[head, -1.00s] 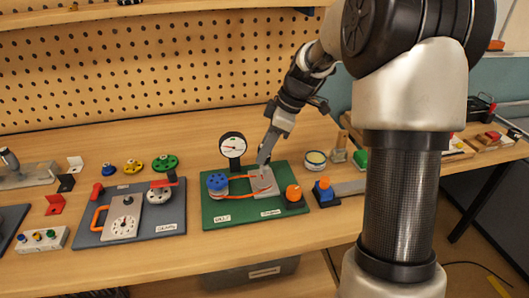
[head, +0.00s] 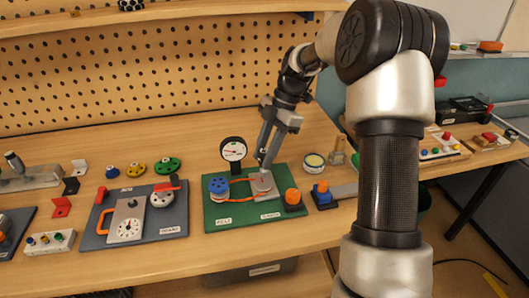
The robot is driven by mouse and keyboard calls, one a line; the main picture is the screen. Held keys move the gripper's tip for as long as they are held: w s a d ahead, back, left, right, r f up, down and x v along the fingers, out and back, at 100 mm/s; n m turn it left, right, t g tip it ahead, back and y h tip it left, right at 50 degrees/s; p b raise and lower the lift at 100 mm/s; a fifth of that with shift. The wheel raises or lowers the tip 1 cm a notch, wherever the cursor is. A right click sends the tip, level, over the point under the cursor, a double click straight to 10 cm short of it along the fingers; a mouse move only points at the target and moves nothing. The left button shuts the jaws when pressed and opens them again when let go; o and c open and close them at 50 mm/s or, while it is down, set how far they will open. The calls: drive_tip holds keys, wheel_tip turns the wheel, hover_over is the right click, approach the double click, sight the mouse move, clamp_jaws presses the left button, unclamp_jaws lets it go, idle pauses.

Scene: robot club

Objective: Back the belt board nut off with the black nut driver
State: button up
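The green belt board (head: 228,221) lies on the bench, labelled BELT. My gripper (head: 265,163) points down over the back of the grey plate, right of the gauge. Its two grey fingers show, but I cannot tell their gap or whether they touch anything. The nut is too small to make out, and I cannot pick out the black nut driver.
A dark board with a dial plate (head: 127,222) lies to the left. A blue and orange block (head: 322,194), a round tin (head: 314,161) and a grey strip (head: 345,190) are on the right. Coloured knobs (head: 136,168) stand behind. The pegboard (head: 120,85) closes off the back.

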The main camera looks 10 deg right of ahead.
drive_tip(key=o, duration=0.3)
drive_tip(key=shift+f+m+t+b, duration=0.25)
drive_tip(key=shift+m+t+b, duration=0.25)
drive_tip(key=shift+m+b, duration=0.6)
drive_tip(key=shift+m+t+b, duration=0.4)
drive_tip(key=shift+m+b, duration=0.1)
drive_tip(key=shift+m, duration=0.7)
drive_tip(key=m+t+b, duration=0.1)
drive_tip(key=m+b, duration=0.1)
drive_tip(key=m, duration=0.2)
drive_tip(key=shift+t, duration=0.3)
drive_tip(key=m, duration=0.2)
drive_tip(key=m+t+h, duration=0.1)
drive_tip(key=m, duration=0.1)
drive_tip(key=shift+r, duration=0.3)
